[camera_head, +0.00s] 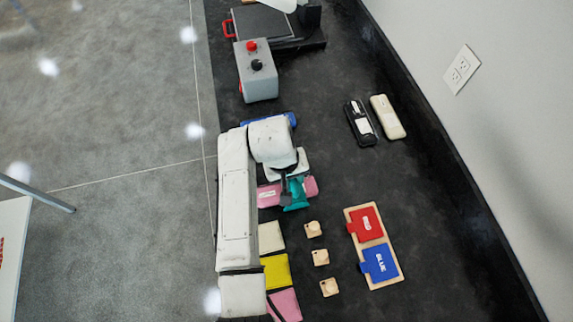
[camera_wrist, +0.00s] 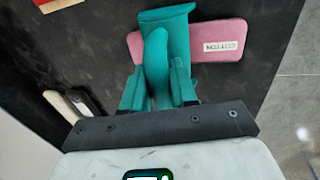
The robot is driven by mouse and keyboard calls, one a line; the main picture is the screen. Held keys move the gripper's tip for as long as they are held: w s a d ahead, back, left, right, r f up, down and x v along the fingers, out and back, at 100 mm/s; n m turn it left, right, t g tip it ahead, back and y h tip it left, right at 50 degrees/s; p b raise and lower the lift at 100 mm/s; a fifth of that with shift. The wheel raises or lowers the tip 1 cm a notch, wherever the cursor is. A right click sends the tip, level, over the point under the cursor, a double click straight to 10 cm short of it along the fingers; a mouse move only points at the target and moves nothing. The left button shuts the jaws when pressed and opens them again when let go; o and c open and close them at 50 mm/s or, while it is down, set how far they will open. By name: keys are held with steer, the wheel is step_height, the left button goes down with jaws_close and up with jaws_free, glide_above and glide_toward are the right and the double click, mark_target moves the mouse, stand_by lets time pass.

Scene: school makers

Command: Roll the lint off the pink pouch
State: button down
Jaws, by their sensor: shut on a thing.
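The pink pouch (camera_head: 268,195) lies flat on the dark counter, partly hidden by my arm and the tool. In the wrist view the pink pouch (camera_wrist: 222,44) shows a white label on its right half. My gripper (camera_wrist: 158,88) has teal fingers and is shut on the handle of a teal roller (camera_wrist: 166,18). The roller's wide head lies across the middle of the pouch in the wrist view; I cannot tell whether it touches. In the head view the teal roller (camera_head: 296,193) also covers the pouch's middle. No lint is discernible.
A cream piece (camera_head: 271,237), a yellow piece (camera_head: 276,271) and another pink piece (camera_head: 285,304) lie in a row. Three wooden blocks (camera_head: 320,257) and a red-and-blue board (camera_head: 392,284) lie right of them. A black case (camera_head: 360,124), a cream case (camera_head: 388,117) and a grey box (camera_head: 258,84) stand farther back.

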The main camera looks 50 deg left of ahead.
steer(key=shift+w+d, duration=0.4)
steer(key=shift+w, duration=0.5)
steer(key=shift+w+d, duration=0.35)
steer(key=shift+w, duration=0.6)
steer(key=shift+w+d, duration=0.4)
steer(key=shift+w, duration=0.5)
step_height(320, 180, up, 7)
